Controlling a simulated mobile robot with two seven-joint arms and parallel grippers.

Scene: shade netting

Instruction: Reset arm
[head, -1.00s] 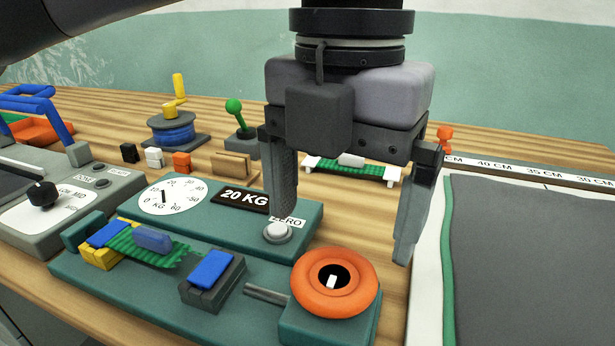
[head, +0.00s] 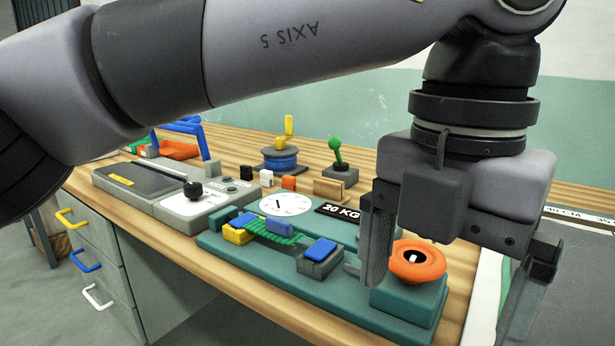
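My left gripper (head: 441,310) is at the right of the head view, at the end of my grey arm, which crosses the top of the picture from the left. Its two dark fingers point down, wide apart, with nothing held between them. In the picture the orange ring-shaped knob (head: 418,262) on the teal tester (head: 230,243) shows between the fingers. I cannot tell the height of the fingertips over it. The dial (head: 285,204) and 20 KG plate (head: 338,212) are partly beside the near finger. My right gripper is not in view.
The wooden bench (head: 215,278) holds a grey control box (head: 185,207) with a black knob, a blue spool (head: 281,158), a green-knobbed lever (head: 336,155) and small blocks (head: 288,182). Drawers with coloured handles (head: 87,262) are below. A dark mat (head: 585,275) lies at the right.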

